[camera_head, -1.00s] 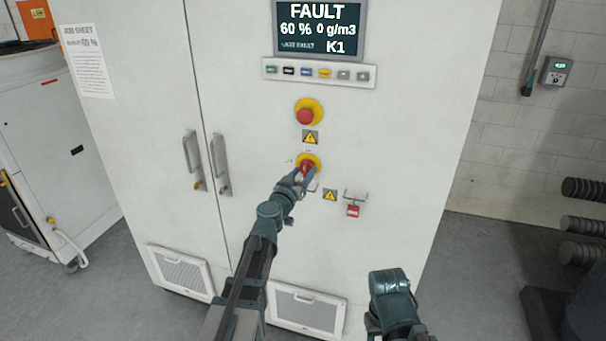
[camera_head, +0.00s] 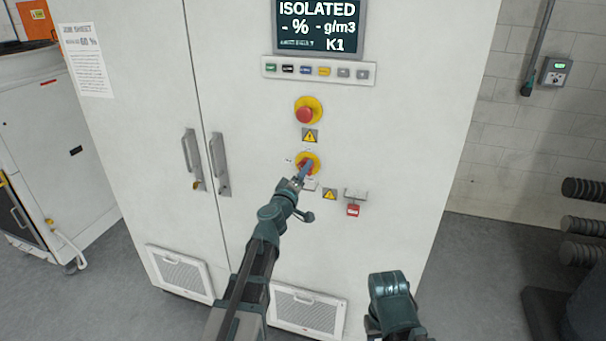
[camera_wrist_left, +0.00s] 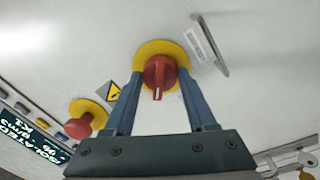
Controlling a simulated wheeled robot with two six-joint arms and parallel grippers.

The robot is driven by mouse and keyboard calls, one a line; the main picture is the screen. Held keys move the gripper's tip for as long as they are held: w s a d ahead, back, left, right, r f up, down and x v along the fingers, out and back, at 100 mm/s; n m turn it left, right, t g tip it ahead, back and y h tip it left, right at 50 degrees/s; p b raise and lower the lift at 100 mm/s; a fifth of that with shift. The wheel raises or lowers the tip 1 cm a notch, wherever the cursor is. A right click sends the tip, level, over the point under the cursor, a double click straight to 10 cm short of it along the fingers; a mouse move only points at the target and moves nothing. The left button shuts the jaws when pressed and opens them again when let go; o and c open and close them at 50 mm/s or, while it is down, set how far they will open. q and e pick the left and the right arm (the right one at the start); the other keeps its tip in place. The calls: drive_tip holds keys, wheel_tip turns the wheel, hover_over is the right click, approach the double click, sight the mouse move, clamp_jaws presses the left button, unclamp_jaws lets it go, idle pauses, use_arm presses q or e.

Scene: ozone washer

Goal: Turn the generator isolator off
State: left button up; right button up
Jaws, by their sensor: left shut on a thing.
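The generator isolator is a red rotary handle on a yellow round plate (camera_head: 314,158), on the front of the white cabinet (camera_head: 260,60). In the left wrist view the red handle (camera_wrist_left: 158,74) sits between my two blue fingers, with its white mark toward the gripper. My left gripper (camera_head: 304,170) is shut on the handle and partly hides it in the head view. The display (camera_head: 318,25) above reads ISOLATED, with dashes for % and g/m3, and K1. My right arm (camera_head: 392,300) shows at the bottom; its gripper fingers are not visible.
A red emergency button (camera_head: 304,115) on yellow sits above the isolator. A row of buttons (camera_head: 318,72) lies under the display. Two door handles (camera_head: 219,165) stand out at left. A dark rack (camera_head: 580,220) is at right.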

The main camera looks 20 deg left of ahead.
use_arm(q)
drive_tip(key=shift+n+y, duration=0.5)
drive_tip(key=shift+n, duration=3.8)
drive_tip(key=o, duration=1.4)
drive_tip(key=shift+c, duration=0.2)
drive_tip(key=shift+s, duration=0.1)
